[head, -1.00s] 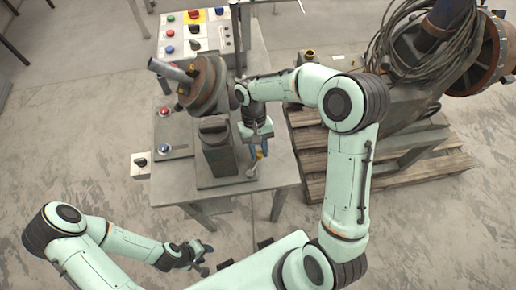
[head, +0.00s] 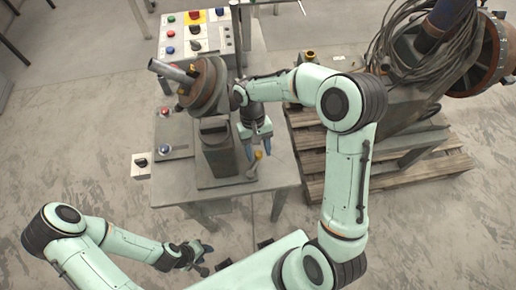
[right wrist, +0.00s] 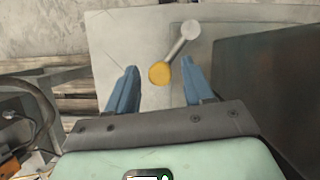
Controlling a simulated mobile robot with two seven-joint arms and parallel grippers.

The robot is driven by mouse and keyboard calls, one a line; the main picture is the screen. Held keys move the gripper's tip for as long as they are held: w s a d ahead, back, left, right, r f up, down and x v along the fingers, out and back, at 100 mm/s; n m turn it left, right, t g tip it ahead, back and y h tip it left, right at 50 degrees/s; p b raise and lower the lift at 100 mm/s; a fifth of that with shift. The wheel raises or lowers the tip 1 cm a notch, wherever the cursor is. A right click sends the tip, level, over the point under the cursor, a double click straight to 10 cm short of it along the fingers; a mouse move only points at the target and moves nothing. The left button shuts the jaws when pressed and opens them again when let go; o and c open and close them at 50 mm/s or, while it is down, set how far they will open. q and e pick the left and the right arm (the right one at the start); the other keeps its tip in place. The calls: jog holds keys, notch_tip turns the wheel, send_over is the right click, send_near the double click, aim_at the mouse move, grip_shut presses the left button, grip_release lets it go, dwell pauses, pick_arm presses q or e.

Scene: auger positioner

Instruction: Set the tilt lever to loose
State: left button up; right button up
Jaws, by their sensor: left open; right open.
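The tilt lever (head: 255,165) is a short pale rod with a yellow knob, at the front right of the machine's base plate on the table. In the right wrist view the lever's yellow knob (right wrist: 160,73) lies between my blue fingertips, with a gap on both sides. The rod slants from it to a pale round end at upper right. My right gripper (head: 258,150) is open and empty over the lever; it also shows in the right wrist view (right wrist: 158,80). My left gripper (head: 207,258) is open and empty, low in the head view, away from the table.
The machine's grey block (head: 218,150) stands just left of the lever, with a round, rusty head and tube behind it. A button panel (head: 197,38) is at the back. A wooden pallet (head: 320,165) with large machinery stands right of the table.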

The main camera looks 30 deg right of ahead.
pick_arm(q)
jog(key=w+r+p, duration=0.2)
jog(key=shift+w+r, duration=0.35)
pick_arm(e)
jog(key=v, duration=1.3)
jog(key=shift+r, duration=0.2)
jog(key=shift+w, duration=0.1)
